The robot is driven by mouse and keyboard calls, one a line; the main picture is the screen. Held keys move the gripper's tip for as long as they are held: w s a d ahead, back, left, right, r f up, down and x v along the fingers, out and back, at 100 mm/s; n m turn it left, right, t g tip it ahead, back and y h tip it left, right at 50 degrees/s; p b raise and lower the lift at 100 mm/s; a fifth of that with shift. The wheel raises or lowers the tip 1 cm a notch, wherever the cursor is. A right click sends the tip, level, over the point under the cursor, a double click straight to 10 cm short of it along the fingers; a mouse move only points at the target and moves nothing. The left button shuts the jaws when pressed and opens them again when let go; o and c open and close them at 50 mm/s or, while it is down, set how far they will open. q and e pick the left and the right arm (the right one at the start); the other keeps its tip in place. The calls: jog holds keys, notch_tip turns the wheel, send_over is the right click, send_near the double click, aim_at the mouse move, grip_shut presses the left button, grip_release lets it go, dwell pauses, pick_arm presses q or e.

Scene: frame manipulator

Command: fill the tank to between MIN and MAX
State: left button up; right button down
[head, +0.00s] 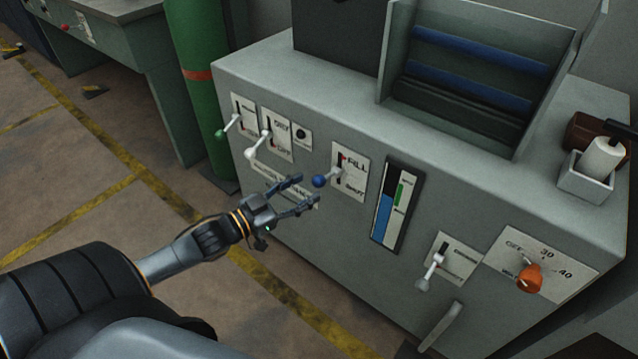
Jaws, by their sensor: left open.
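The tank gauge (397,206) is a dark-framed panel on the machine front. Its blue column (383,221) stands in the lower part, and its top appears level with the green band (399,195) beside it. The fill lever (319,181) has a blue knob and sticks out from a slot in a plate marked FILL above and SHUT below. Its arm leaves the lower part of the slot; the exact setting is hard to tell. My left gripper (306,190) is open and empty, its fingertips just left of the blue knob. My right gripper is out of view.
An open bin (393,50) tops the machine, with a white roll (603,158) at right.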

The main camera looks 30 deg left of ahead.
aim_at(319, 181)
pick_arm(q)
jog(key=shift+b+x, duration=0.35)
jog(key=shift+x, duration=2.2)
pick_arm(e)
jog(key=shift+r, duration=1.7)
pick_arm(q)
jog(key=shift+c, duration=0.4)
jog(key=shift+f, duration=0.1)
grip_shut()
